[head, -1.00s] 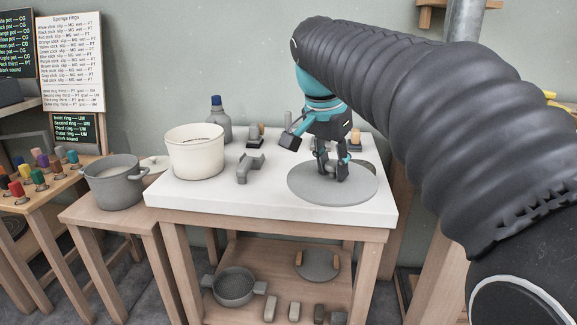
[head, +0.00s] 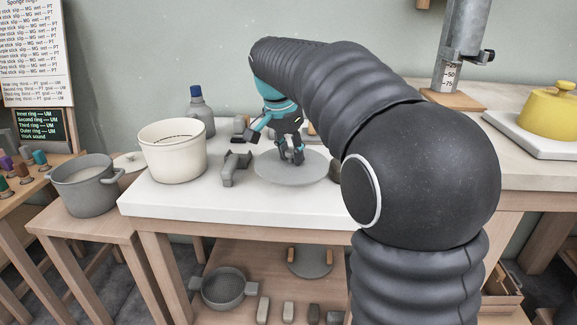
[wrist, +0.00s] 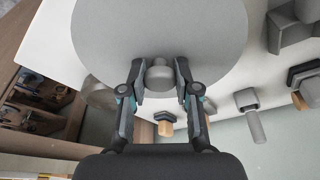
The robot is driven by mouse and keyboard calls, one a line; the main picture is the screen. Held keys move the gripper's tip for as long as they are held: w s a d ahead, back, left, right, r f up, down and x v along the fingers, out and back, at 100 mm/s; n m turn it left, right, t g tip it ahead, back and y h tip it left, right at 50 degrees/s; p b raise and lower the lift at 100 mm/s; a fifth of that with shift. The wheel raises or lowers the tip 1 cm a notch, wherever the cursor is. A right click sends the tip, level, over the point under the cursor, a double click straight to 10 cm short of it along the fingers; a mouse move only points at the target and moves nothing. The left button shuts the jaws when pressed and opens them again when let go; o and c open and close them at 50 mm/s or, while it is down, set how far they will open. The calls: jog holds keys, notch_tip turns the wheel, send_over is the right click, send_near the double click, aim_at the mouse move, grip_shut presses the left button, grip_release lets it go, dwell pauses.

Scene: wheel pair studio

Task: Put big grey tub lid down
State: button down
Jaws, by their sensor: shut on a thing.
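The big grey tub lid (head: 272,172) is a flat round disc over the white tabletop. My gripper (head: 291,157) is shut on the lid's central knob, which shows between the fingertips in the wrist view (wrist: 159,77). The lid looks about level and low over the table. I cannot tell whether its underside touches the tabletop. In the wrist view the lid (wrist: 160,25) hides much of the table below. A cream tub (head: 173,155) stands open at the left of the table.
A grey angular block (head: 234,168) stands close to the lid's left edge. A grey bottle (head: 200,112) and small tools are behind. A grey rounded thing (wrist: 97,93) is partly under the lid's outline. The white table's (head: 240,212) front strip is clear.

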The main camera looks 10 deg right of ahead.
aim_at(288, 161)
jog(key=shift+w+a+f, duration=0.1)
jog(key=shift+w+f, duration=0.25)
jog(key=shift+w, duration=0.2)
jog(key=shift+f, duration=1.95)
jog(key=shift+f+b, duration=0.2)
jog(key=shift+b, duration=0.15)
jog(key=c, duration=0.8)
grip_release()
jog(key=shift+c, duration=0.2)
jog(key=shift+r, duration=0.1)
jog(key=p+v, duration=0.1)
jog(key=v, duration=1)
jog(key=shift+r+p, duration=0.1)
jog(key=shift+p, duration=0.2)
jog(key=shift+s+a+r, duration=0.1)
jog(key=shift+s+r, duration=0.15)
jog(key=shift+r, duration=0.25)
